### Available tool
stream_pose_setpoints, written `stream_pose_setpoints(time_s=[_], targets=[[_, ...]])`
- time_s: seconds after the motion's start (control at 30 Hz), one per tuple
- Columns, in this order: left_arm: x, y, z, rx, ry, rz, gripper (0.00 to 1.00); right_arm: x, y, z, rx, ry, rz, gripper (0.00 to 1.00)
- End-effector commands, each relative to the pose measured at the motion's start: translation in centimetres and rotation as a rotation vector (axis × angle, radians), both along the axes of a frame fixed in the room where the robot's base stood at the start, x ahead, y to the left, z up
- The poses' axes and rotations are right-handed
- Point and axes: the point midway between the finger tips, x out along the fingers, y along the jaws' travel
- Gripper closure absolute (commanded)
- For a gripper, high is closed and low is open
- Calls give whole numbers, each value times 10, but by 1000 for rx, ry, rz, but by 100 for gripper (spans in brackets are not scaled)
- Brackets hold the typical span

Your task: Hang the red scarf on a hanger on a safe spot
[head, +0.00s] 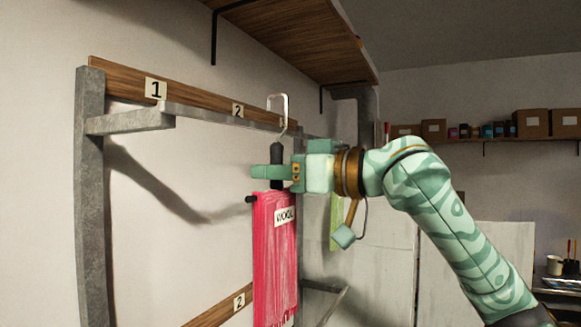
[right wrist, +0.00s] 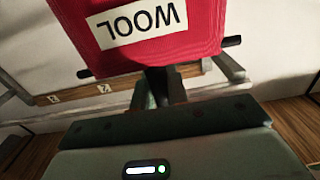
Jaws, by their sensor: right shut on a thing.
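The red scarf (head: 275,255) hangs folded over a dark hanger bar, with a "WOOL" label facing out. It also fills the top of the right wrist view (right wrist: 200,28). The hanger has a black grip (head: 277,155) and a pale metal hook (head: 285,98) on top. My right gripper (head: 272,176) is shut on the black grip, just above the scarf. The hook overlaps the rack's upper rail (head: 220,117) in the head view; I cannot tell whether it rests on it. My left gripper is not in view.
A wooden shelf (head: 300,40) juts out overhead. A green piece (head: 336,222) hangs behind my gripper. Boxes (head: 532,123) stand on a far shelf.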

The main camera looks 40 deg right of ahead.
Motion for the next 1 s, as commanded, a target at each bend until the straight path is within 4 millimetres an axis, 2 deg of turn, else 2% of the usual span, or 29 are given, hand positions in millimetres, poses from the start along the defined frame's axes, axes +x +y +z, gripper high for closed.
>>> stream_pose_setpoints(time_s=[0.77, 1.0], targets=[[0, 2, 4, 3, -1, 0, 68, 69, 29, 0, 2, 0, 1, 100], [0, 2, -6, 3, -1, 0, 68, 68, 28, -18, 0, 0, -1, 100]])
